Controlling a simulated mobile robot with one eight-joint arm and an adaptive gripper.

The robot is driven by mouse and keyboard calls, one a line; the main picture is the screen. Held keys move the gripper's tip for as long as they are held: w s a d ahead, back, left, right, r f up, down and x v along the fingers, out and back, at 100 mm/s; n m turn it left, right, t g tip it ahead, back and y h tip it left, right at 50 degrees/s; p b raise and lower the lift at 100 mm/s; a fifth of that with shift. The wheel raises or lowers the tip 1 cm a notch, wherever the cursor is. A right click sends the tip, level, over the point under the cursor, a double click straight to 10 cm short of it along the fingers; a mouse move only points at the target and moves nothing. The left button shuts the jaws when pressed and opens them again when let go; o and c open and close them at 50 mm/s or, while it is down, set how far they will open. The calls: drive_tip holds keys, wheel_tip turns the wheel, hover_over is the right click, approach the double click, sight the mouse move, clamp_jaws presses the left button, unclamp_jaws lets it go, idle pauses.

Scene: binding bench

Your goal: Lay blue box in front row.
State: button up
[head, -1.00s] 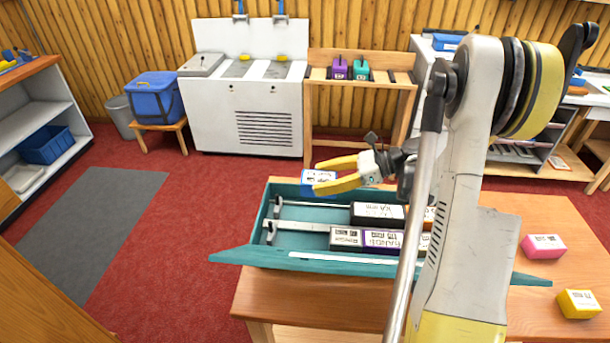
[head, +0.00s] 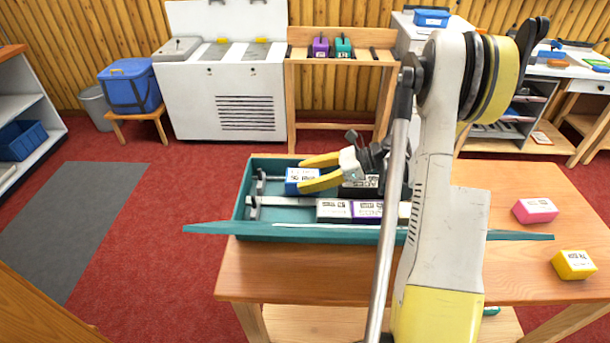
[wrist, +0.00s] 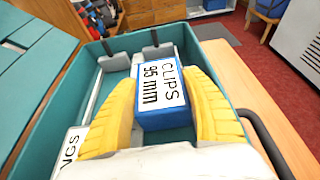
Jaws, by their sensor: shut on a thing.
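The blue box (head: 302,175) has a white label reading "CLIPS 95 mm" in the wrist view (wrist: 146,112). My gripper (head: 303,176) is shut on it, with one yellow finger on each side. The box is at the left part of the teal tray (head: 250,232), at or just above the back row; I cannot tell whether it touches the tray floor. The front row holds a white-labelled box (head: 333,210) and a purple box (head: 367,210), with more partly hidden by my arm. A black box (head: 357,190) is in the back row, partly behind my gripper.
Grey row stops (head: 254,208) stand at the tray's left end, and the front row is bare between them and its boxes. A pink box (head: 535,210) and a yellow box (head: 574,264) lie on the table right of the tray.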

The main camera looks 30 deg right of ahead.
drive_tip(key=shift+r, duration=0.1)
drive_tip(key=o, duration=1.3)
drive_tip(key=v, duration=1.2)
drive_tip(key=shift+s, duration=0.1)
